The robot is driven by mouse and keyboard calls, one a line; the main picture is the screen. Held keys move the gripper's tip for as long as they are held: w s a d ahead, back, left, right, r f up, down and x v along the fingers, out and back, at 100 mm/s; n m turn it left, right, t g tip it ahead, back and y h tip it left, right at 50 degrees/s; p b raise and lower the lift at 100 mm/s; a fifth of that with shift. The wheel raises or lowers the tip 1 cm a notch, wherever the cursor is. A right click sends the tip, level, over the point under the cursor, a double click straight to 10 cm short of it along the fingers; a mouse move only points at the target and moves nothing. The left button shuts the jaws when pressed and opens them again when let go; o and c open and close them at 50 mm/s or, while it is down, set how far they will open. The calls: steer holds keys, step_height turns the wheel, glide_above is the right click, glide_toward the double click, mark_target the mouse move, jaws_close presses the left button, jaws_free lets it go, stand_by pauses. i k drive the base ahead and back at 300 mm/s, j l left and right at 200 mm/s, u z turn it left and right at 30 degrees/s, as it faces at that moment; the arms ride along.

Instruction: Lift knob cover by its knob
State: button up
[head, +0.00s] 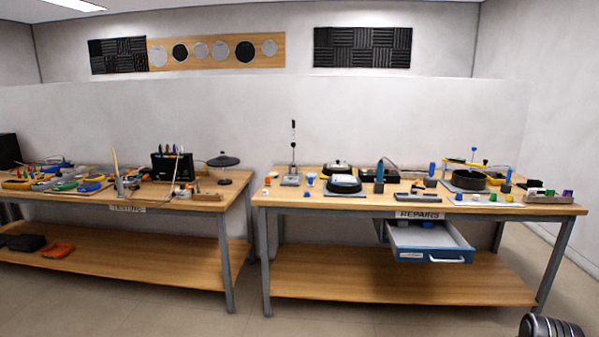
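I see no thing that is plainly the knob cover, because the objects are small at this distance. On the repairs bench (420,283), a dark round lidded unit (344,185) sits on a grey pad left of the middle. A similar round unit with a pale top (337,167) sits behind it. A larger black round unit (468,181) sits on a mat at the right. Whether any of these has a knob cannot be made out.
A blue drawer (433,257) hangs open under the repairs bench. An upright stand (293,160), blue bottles and small coloured parts crowd the benchtop. The left testing bench (140,206) holds tools and a black lamp-like disc (223,160).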

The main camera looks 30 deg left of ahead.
mark_target(338, 163)
steer(key=u, duration=0.8)
steer(key=i+j, duration=0.1)
